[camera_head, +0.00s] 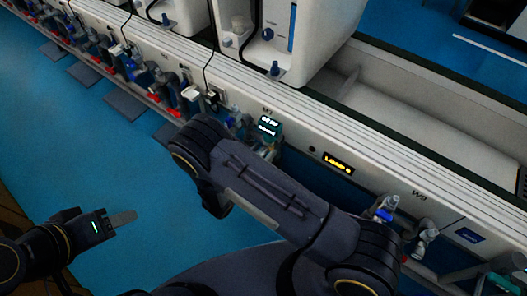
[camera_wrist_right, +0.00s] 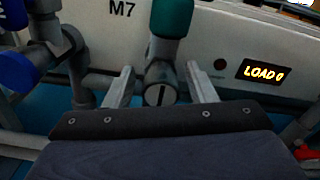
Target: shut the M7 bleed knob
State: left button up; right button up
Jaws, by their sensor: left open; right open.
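The M7 bleed knob (camera_wrist_right: 161,95) appears to be the grey round end with a dark slot, low on the fitting under the M7 label (camera_wrist_right: 122,9). A teal handle (camera_wrist_right: 172,18) stands above it. My right gripper (camera_wrist_right: 160,78) is open, with one finger on each side of the grey fitting. I see gaps between the fingers and the knob; depth is hard to judge. My left gripper (camera_head: 122,218) is open and empty over the blue floor, far from the bench.
A blue valve handle (camera_wrist_right: 18,70) on grey pipes is left of the M7 fitting. A dark button (camera_wrist_right: 219,64) and a yellow LOAD 0 display (camera_wrist_right: 263,72) are right of it. The W9 station (camera_head: 385,208) is further right. Blue floor (camera_head: 165,200) lies open before the bench.

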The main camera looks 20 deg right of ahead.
jog(key=shift+w+d, duration=0.3)
jog(key=shift+d, duration=0.15)
jog(key=shift+c, duration=0.3)
jog(key=c, duration=0.9)
